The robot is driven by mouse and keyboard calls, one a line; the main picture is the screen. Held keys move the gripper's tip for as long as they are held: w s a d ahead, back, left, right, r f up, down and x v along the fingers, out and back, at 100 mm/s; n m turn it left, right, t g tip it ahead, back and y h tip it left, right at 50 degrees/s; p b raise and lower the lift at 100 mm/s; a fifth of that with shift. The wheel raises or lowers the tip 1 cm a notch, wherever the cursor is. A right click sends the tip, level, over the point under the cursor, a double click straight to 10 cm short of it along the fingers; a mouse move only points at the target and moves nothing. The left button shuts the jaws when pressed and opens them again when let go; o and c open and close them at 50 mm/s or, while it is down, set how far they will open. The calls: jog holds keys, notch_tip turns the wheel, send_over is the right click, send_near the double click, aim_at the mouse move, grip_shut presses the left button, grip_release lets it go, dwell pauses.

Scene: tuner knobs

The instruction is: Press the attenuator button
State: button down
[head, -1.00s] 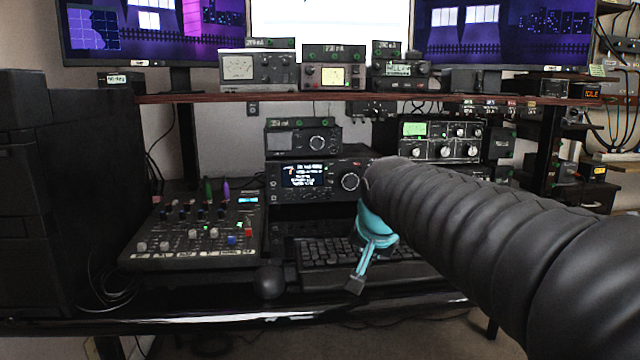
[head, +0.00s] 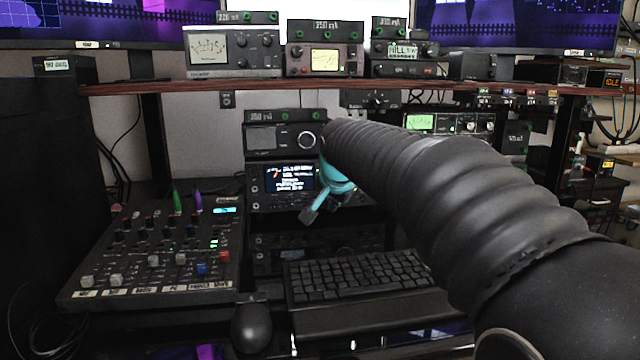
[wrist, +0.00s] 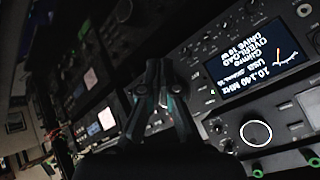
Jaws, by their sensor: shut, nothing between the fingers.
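The radio (head: 258,206) with a lit display (head: 290,177) stands under the shelf in the head view. Its display also shows upside down in the wrist view (wrist: 255,58), with small buttons and knobs beside it. The labels are too small to tell which one is the attenuator button.
A smaller unit (head: 262,140) with a ringed knob sits on the radio. A keyboard (head: 355,280) and mouse (head: 251,325) lie below. A mixer (head: 150,250) is at left. A shelf (head: 420,84) with meters runs above. My arm covers the right side.

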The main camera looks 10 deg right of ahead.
jog(key=shift+d, duration=0.1)
jog(key=shift+w+p, duration=2.25)
jog(key=shift+w, duration=2.1)
jog(key=shift+w, duration=0.4)
jog(key=shift+w, duration=0.35)
jog(key=shift+s, duration=0.1)
jog(key=shift+s+b, duration=0.55)
jog(key=shift+s, duration=0.15)
